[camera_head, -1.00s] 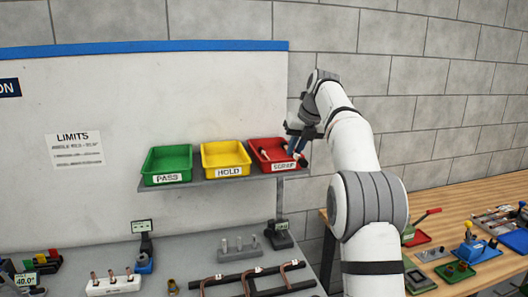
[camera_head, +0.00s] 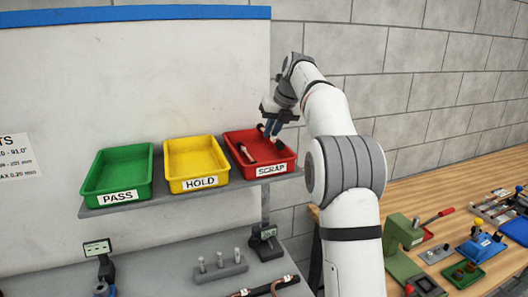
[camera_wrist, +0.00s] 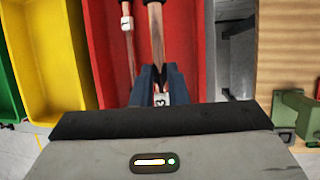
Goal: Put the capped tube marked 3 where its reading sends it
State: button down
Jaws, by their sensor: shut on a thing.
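My gripper (camera_head: 270,130) is over the right part of the red SCRAP tray (camera_head: 272,171). In the wrist view its dark blue fingers (camera_wrist: 159,88) are shut on a copper tube (camera_wrist: 157,45). A small white tag with a dark mark shows between the fingers; I cannot read the mark surely. The tube points away from the gripper over the red tray (camera_wrist: 103,60); I cannot tell whether it touches the tray floor. A second tube (camera_head: 246,153) with a white tag lies in the tray, left of the held one.
The yellow HOLD tray (camera_head: 196,158) and green PASS tray (camera_head: 118,172) stand left of the red one on the same shelf and look empty. Below is a bench with a grey pegged rack (camera_head: 221,271). A wooden bench (camera_head: 470,200) with tools is at the right.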

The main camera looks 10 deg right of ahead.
aim_at(268, 159)
jog(key=shift+a+f, duration=0.1)
jog(key=shift+f, duration=3.3)
jog(key=shift+s+f, duration=0.1)
jog(key=c, duration=1.7)
grip_release()
jog(key=v, duration=1.2)
jog(key=s+a+n+h, duration=0.1)
jog(key=s+a+n, duration=0.1)
jog(key=s+n, duration=0.85)
jog(key=s+a+f+n+h, duration=0.1)
jog(key=s+f+n, duration=0.8)
jog(key=s+n, duration=0.3)
jog(key=s+a+f+n+h, duration=0.1)
jog(key=s+f+n, duration=0.8)
jog(key=s, duration=0.8)
jog(key=n, duration=0.3)
jog(key=shift+s+f, duration=0.15)
jog(key=shift+f, duration=0.05)
